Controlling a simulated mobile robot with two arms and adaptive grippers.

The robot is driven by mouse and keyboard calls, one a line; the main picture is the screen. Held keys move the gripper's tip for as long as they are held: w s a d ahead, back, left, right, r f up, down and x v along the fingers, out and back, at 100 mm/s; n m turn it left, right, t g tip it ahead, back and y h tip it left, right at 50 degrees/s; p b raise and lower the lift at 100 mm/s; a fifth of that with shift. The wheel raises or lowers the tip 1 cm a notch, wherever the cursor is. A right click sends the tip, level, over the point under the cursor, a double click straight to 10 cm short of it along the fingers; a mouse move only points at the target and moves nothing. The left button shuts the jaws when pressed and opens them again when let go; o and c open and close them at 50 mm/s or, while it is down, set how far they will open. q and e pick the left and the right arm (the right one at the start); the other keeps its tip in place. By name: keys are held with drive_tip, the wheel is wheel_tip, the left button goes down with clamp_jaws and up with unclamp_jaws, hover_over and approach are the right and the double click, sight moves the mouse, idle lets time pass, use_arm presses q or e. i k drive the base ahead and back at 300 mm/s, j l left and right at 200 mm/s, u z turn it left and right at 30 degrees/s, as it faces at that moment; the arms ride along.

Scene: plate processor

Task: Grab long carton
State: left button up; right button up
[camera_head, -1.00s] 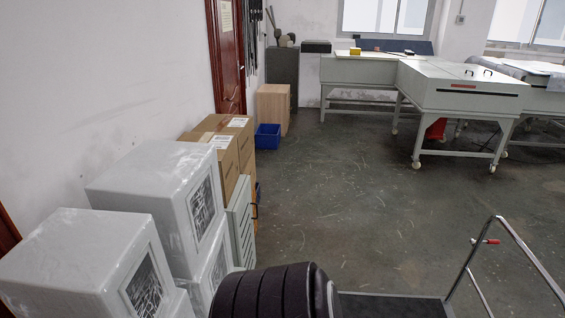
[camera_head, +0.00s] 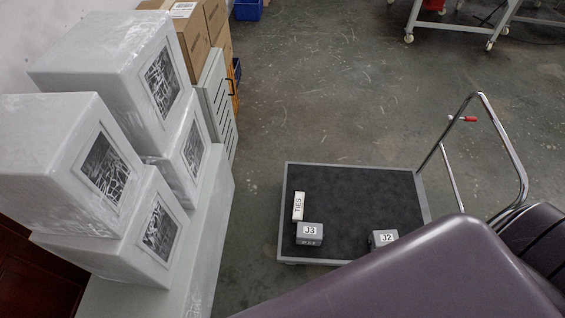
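A long, narrow white carton (camera_head: 298,206) with dark lettering that seems to read "TIES" lies on the black deck of a flat trolley (camera_head: 345,178), near its left side. A small grey box marked J3 (camera_head: 309,234) sits close below it on the deck. Another grey box marked J2 (camera_head: 384,238) stands further right, partly behind my arm. Neither of my grippers is in view. A large dark link of my arm covers the lower right and hides the near right part of the trolley.
Wrapped white cabinets (camera_head: 107,62) are stacked on the left, beside a grey slatted panel (camera_head: 217,112). Brown cartons (camera_head: 192,40) and a blue bin (camera_head: 249,9) stand behind. The trolley's handle (camera_head: 515,155) rises at right. Open floor lies beyond the trolley.

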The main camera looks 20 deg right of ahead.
sight(299, 198)
drive_tip(key=z, duration=0.9)
drive_tip(key=k+l, duration=0.05)
